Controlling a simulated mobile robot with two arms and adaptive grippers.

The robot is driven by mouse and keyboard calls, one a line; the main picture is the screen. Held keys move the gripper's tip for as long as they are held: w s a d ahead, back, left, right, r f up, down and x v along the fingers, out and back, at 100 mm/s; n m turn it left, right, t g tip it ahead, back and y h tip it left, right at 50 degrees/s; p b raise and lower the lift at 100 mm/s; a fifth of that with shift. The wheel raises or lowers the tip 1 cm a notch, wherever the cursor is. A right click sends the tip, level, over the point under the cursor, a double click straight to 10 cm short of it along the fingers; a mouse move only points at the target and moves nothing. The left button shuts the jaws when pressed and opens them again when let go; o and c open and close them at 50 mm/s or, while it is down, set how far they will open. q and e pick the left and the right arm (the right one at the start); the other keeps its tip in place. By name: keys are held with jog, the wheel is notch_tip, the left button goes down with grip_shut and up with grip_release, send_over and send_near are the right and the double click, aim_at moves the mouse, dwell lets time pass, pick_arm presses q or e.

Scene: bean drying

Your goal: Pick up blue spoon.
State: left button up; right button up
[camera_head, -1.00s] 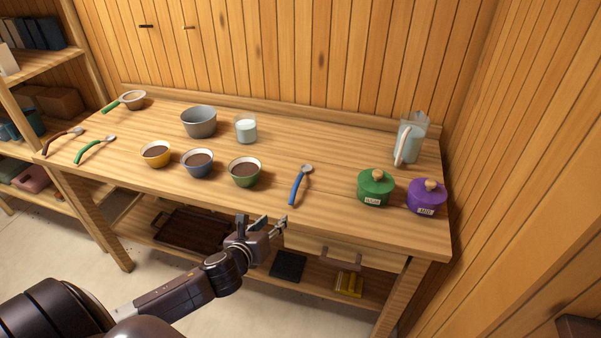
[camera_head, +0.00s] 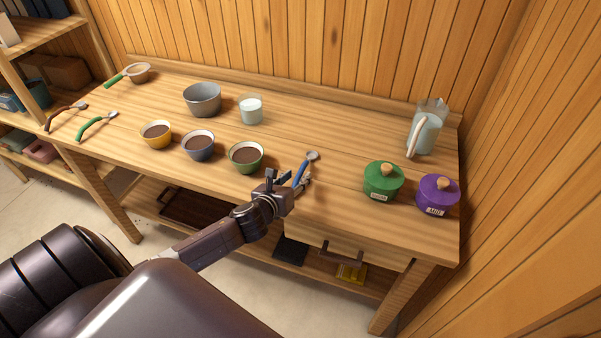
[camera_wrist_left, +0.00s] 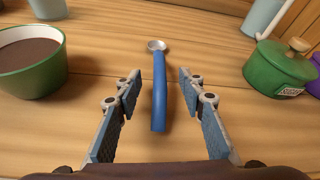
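The blue spoon (camera_head: 301,172) lies on the wooden table (camera_head: 340,190), right of the green bowl (camera_head: 246,156). Its metal bowl end points away toward the back wall. My left gripper (camera_head: 289,182) is at the spoon's handle, over the table's front part. In the left wrist view my left gripper (camera_wrist_left: 159,105) is open, with one finger on each side of the blue handle (camera_wrist_left: 159,95). Gaps show between the handle and both fingers. My right gripper does not show in either view.
A green lidded pot (camera_head: 383,182) and a purple lidded pot (camera_head: 437,195) stand to the right. A yellow bowl (camera_head: 156,135) and a blue-grey bowl (camera_head: 198,145) stand to the left. A glass pitcher (camera_head: 425,132) stands at the back right. The table behind the spoon is clear.

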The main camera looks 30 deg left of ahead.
aim_at(303, 170)
pick_arm(q)
jog(key=x, duration=0.3)
jog(key=shift+w, duration=0.15)
jog(key=shift+c, duration=1.5)
grip_shut()
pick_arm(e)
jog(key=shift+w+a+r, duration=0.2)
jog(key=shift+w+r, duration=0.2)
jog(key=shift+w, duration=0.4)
